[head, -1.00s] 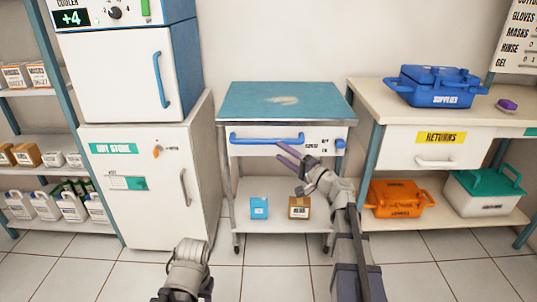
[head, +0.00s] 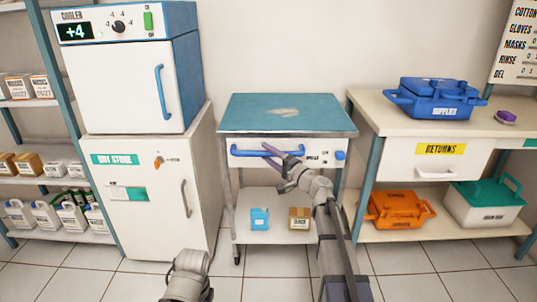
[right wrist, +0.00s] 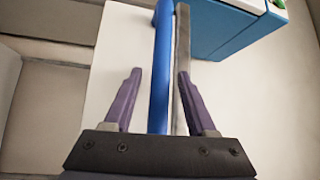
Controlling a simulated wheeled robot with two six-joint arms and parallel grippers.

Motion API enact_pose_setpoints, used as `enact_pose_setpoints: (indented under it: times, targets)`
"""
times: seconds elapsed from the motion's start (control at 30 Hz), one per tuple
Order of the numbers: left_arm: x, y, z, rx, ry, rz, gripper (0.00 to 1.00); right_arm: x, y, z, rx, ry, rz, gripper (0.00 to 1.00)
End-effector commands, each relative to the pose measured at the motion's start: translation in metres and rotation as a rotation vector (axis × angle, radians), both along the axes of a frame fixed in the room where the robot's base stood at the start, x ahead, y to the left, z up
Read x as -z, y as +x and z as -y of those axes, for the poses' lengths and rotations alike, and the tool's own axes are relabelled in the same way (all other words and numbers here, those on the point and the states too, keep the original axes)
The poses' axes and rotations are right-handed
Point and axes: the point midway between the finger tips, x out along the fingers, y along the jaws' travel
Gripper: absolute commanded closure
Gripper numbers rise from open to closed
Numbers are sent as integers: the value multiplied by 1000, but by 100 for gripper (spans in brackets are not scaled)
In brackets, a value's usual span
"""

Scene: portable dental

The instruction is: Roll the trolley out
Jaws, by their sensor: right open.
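The trolley (head: 242,116) stands against the wall between the fridge stack and the bench. It has a worn blue top, a white front panel, metal legs on casters and a lower shelf. Its blue bar handle (head: 240,151) runs across the front. In the right wrist view the blue handle (right wrist: 160,70) passes between the two purple fingers (right wrist: 158,100), with a gap on each side. Part of my left arm shows at the bottom of the head view; its fingers are not visible.
A blue carton (head: 260,219) and a brown box (head: 299,218) sit on the trolley's lower shelf. The cooler (head: 122,80) on the dry store cabinet (head: 150,215) is close on the left. The bench (head: 400,115) is close on the right. Tiled floor in front is clear.

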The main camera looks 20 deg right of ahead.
Motion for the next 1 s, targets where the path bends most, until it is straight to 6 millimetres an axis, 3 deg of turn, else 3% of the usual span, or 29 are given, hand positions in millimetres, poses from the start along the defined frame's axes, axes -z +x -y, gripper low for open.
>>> enact_pose_setpoints:
  times: [0.17, 0.67, 1.0]
  targets:
    - [0, 0, 0, 0, 0, 0, 50, 0, 0, 0, 0, 0, 0, 43]
    - [0, 0, 0, 0, 0, 0, 50, 0, 0, 0, 0, 0, 0, 98]
    - [0, 0, 0, 0, 0, 0, 50, 0, 0, 0, 0, 0, 0, 100]
